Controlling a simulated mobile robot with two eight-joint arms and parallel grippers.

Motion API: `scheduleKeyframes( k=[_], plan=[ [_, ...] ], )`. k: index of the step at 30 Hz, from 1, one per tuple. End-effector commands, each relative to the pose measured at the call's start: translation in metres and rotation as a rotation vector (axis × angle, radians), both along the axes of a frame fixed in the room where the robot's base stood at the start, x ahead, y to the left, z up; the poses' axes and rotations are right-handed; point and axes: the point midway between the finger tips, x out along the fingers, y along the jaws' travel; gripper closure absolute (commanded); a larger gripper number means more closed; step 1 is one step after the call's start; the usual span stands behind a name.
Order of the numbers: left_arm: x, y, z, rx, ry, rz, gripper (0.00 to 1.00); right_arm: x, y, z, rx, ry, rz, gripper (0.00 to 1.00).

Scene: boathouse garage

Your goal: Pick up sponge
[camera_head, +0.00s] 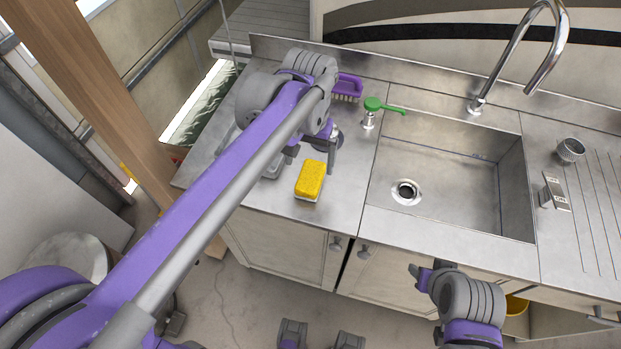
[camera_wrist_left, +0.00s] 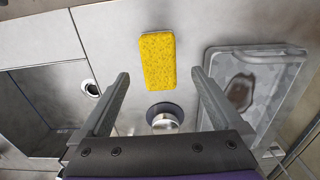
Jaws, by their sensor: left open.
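A yellow sponge (camera_head: 310,179) with a pale underside lies on the steel counter (camera_head: 345,205), left of the sink. It also shows in the left wrist view (camera_wrist_left: 157,60), just beyond the fingertips and between their lines. My left gripper (camera_head: 312,156) is over the counter just behind the sponge, its fingers spread with nothing between them. The sponge looks untouched. My right gripper (camera_head: 430,272) is low in front of the cabinets, apart from the sponge; its jaw gap is unclear.
A clear tray (camera_wrist_left: 255,95) and a round metal item (camera_wrist_left: 164,116) are near the sponge. The sink (camera_head: 440,165) and tall faucet (camera_head: 520,50) are right. Counter in front of the sponge is clear.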

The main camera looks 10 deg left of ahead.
Motion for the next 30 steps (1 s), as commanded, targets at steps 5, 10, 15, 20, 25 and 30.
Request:
scheduleKeyframes(
  k=[5,10,15,20,25,30],
  plan=[
    [0.0,0.0,-0.015,0.0,-0.001,0.0,0.0,0.0,0.0,-0.001,0.0,0.001,0.0,0.5],
    [0.004,-0.001,-0.037,0.0,-0.001,0.0,0.0,0.0,0.0,-0.002,0.0,0.001,0.0,0.5],
    [0.005,-0.002,-0.06,0.0,-0.001,0.0,0.0,-0.001,0.0,-0.003,0.0,0.001,0.0,0.5],
    [0.004,-0.002,-0.066,0.0,-0.001,0.0,0.0,-0.001,0.0,-0.003,0.0,0.002,0.0,0.5],
    [0.004,-0.002,-0.066,0.0,-0.001,0.0,0.02,-0.001,0.0,-0.003,0.0,0.002,0.0,0.5],
    [0.004,-0.002,-0.065,0.0,-0.001,0.0,0.32,-0.001,0.0,-0.003,0.0,0.001,0.0,0.5]
  ],
)
